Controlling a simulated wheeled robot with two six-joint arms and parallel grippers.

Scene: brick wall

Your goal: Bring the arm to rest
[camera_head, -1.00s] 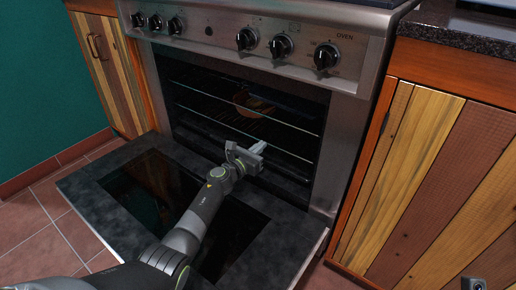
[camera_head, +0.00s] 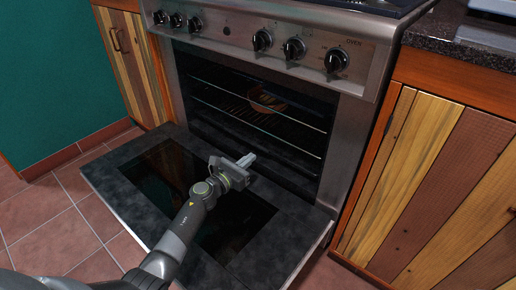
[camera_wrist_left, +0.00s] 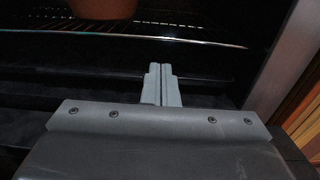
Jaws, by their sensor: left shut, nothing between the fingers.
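My left gripper (camera_head: 247,159) is shut and empty. It is above the lowered oven door (camera_head: 110,180), just in front of the oven opening. In the left wrist view its two fingers (camera_wrist_left: 162,84) lie together, pointing towards the oven's inside. My right gripper is not in view.
The oven (camera_head: 300,85) stands open, its door folded down flat. A brown round dish (camera_head: 268,102) sits on the rack inside; it also shows in the left wrist view (camera_wrist_left: 103,8). A wooden cabinet (camera_head: 440,170) stands on the right. Tiled floor (camera_head: 45,215) is clear on the left.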

